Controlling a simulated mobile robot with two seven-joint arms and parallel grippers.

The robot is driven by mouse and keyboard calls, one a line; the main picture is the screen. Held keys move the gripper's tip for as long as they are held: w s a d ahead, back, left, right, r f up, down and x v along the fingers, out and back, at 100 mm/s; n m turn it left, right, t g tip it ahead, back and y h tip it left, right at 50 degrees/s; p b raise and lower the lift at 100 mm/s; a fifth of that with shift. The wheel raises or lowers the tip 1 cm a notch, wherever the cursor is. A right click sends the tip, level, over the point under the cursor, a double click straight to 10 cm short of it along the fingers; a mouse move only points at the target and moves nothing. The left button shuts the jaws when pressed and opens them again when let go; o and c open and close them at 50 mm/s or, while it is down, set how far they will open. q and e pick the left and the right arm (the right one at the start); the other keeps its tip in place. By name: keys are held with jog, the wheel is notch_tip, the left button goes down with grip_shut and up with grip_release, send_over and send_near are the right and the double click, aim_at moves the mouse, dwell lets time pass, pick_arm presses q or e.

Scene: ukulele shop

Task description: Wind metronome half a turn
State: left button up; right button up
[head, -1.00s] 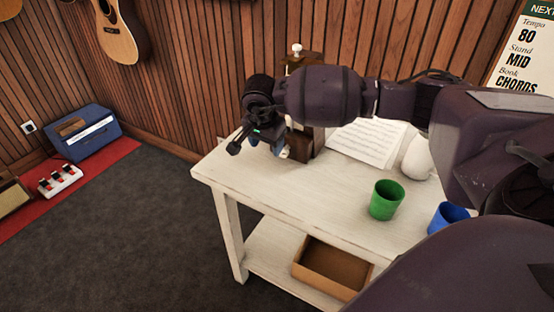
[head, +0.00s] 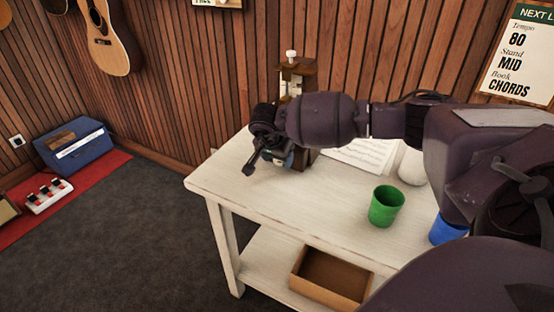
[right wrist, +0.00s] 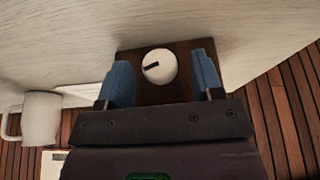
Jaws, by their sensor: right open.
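The metronome (head: 297,75) is a brown wooden box with a white knob on top, standing at the back of the white table. My right arm covers its middle in the head view. In the right wrist view its dark wooden face (right wrist: 180,92) carries a round white winding knob (right wrist: 159,66) with a short black mark. My right gripper (head: 268,160) is at the metronome's lower side. Its two blue fingers stand apart on either side of the knob in the right wrist view (right wrist: 163,80), with gaps to it. My left gripper is not in view.
On the table (head: 232,172) are sheet music (head: 362,156), a green cup (head: 386,206), a blue cup (head: 445,232) and a white mug (head: 412,168). A cardboard box (head: 330,279) is on the lower shelf. The table's front left is clear.

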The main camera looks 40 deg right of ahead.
jog(key=shift+d+f, duration=0.1)
jog(key=shift+f, duration=0.25)
jog(key=c, duration=0.9)
